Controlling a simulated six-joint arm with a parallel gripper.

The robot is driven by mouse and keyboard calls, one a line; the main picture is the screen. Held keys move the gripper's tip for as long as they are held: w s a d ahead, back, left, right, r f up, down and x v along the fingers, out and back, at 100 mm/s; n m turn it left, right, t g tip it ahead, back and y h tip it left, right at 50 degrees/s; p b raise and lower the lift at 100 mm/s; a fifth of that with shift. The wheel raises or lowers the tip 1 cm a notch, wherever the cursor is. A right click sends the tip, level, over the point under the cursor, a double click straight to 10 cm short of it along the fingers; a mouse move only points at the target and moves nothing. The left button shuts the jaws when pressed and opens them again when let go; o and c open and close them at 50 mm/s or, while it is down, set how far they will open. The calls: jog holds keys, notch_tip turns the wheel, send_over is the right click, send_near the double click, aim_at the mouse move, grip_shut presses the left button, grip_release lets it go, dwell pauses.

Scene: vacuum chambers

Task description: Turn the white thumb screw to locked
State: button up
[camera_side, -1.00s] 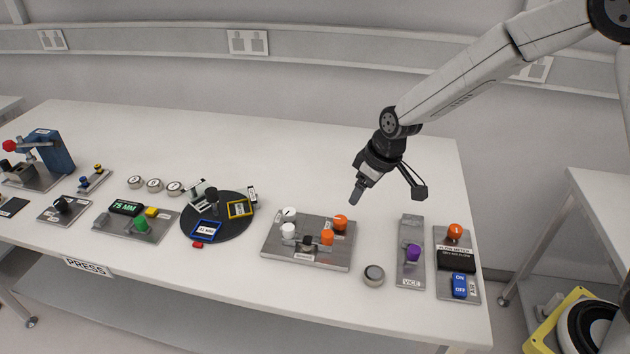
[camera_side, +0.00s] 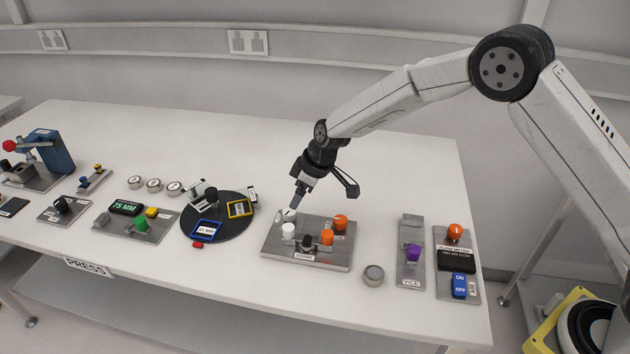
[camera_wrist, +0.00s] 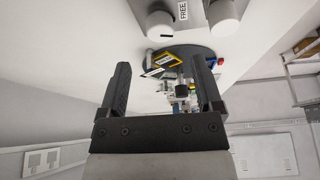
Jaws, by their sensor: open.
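Two white knobs stand on the left part of a grey metal plate (camera_side: 334,262): a rear one (camera_side: 285,217) and a front one (camera_side: 288,231). I cannot tell which is the thumb screw. In the wrist view two white knobs show at the top edge, one at left (camera_wrist: 160,25) and one at right (camera_wrist: 225,14), with a FREE label (camera_wrist: 183,12) between them. My gripper (camera_side: 295,206) is tilted downward just over the rear white knob and hides part of it. In the wrist view my gripper (camera_wrist: 160,65) is open, with nothing between its fingers.
The plate also carries two orange knobs (camera_side: 341,221) and a black knob (camera_side: 306,241). A black round turntable (camera_side: 222,231) with framed parts stands to the left. A round metal puck (camera_side: 373,275) and a plate with a purple knob (camera_side: 413,252) are to the right. The table behind is clear.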

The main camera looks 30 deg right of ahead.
aim_at(291, 211)
jog(key=shift+x, duration=3.8)
grip_shut()
